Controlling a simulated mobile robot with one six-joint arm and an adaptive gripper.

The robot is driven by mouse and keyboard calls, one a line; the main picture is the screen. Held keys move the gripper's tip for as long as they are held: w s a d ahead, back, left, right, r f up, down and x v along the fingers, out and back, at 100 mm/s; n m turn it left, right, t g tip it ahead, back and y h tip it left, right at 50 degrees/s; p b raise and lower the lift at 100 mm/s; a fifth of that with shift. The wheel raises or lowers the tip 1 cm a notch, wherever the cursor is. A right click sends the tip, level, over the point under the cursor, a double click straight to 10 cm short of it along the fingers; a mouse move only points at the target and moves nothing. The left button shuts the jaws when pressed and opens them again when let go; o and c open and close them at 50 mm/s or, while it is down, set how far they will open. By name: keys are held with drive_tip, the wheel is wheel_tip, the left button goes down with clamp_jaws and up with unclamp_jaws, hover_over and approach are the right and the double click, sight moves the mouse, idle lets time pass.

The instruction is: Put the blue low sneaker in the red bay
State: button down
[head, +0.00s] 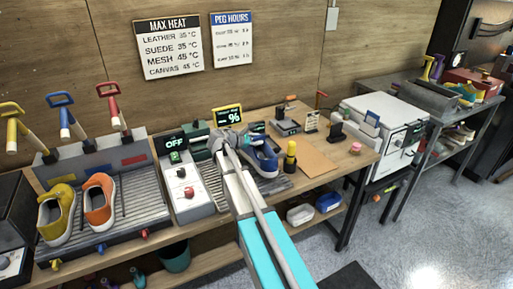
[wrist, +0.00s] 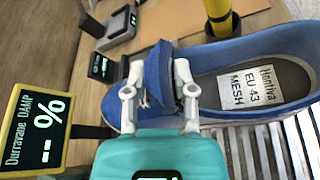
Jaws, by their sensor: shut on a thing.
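The blue low sneaker (head: 265,161) is at the middle of the bench, over or on a slatted metal rack; I cannot tell if it touches. The red bay (head: 140,194) is the right lane of the grey washing station, with a red label (head: 134,160) and red lever. It looks empty.
An orange sneaker (head: 98,205) stands in the middle lane and a yellow one (head: 57,214) in the left. A control box (head: 188,190) reading OFF stands between the station and my arm. A damp meter (wrist: 38,127) shows dashes.

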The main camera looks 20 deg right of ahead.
sight(251, 146)
drive_tip(key=shift+w+d+f+b, duration=0.1)
drive_tip(key=shift+w+f+b, duration=0.25)
drive_tip(key=shift+f, duration=0.1)
drive_tip(key=shift+s+f+b, duration=0.1)
drive_tip(key=shift+f+b, duration=1.25)
drive_tip(key=shift+f, duration=0.05)
drive_tip(key=shift+c, duration=2.2)
unclamp_jaws()
drive_tip(key=shift+s+a+r+p, duration=0.15)
drive_tip(key=shift+a+r+p, duration=0.15)
drive_tip(key=shift+a, duration=0.15)
drive_tip(key=p+v, duration=0.3)
drive_tip(key=v, duration=0.8)
drive_tip(key=shift+p, duration=0.3)
drive_tip(key=shift+f, duration=0.15)
